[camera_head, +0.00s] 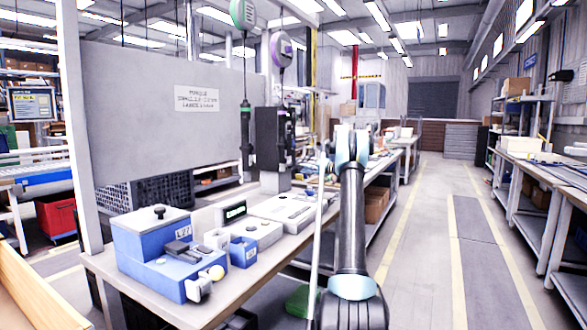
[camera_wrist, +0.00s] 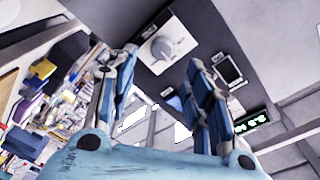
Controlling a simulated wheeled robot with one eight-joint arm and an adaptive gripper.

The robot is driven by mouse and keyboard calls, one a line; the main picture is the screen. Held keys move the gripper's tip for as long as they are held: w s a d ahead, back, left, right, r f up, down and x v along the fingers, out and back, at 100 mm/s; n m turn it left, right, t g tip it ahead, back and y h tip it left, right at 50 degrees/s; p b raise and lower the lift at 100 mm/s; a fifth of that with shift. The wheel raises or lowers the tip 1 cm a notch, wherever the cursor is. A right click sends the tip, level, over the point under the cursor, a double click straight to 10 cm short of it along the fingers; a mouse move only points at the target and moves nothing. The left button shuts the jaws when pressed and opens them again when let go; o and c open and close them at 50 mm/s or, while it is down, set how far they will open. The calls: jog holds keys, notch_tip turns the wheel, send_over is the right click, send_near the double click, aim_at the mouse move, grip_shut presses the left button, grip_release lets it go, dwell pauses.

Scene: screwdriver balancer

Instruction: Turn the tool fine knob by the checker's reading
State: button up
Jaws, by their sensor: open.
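In the wrist view a grey round knob (camera_wrist: 163,48) sits on a pale square plate set in a dark panel. My gripper (camera_wrist: 162,82) is open, its two blue fingers apart below the knob, with nothing between them. A small framed window (camera_wrist: 228,70) is to the knob's right. A display with green digits (camera_wrist: 252,122) is at the right, too small to read surely. In the head view a dark unit (camera_head: 270,135) stands on the bench, and a small box with a dark display (camera_head: 235,211) is nearer. My fingertips cannot be made out there.
Tools hang from a green balancer (camera_head: 243,12) and a purple balancer (camera_head: 281,50). A blue box (camera_head: 150,240) and small blue bin (camera_head: 243,252) are at the near end of the bench (camera_head: 205,306). The aisle (camera_head: 430,240) on the right is clear.

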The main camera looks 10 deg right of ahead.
aim_at(290, 163)
jog(key=x, duration=0.7)
jog(key=shift+w+a, duration=0.15)
jog(key=c, duration=1.1)
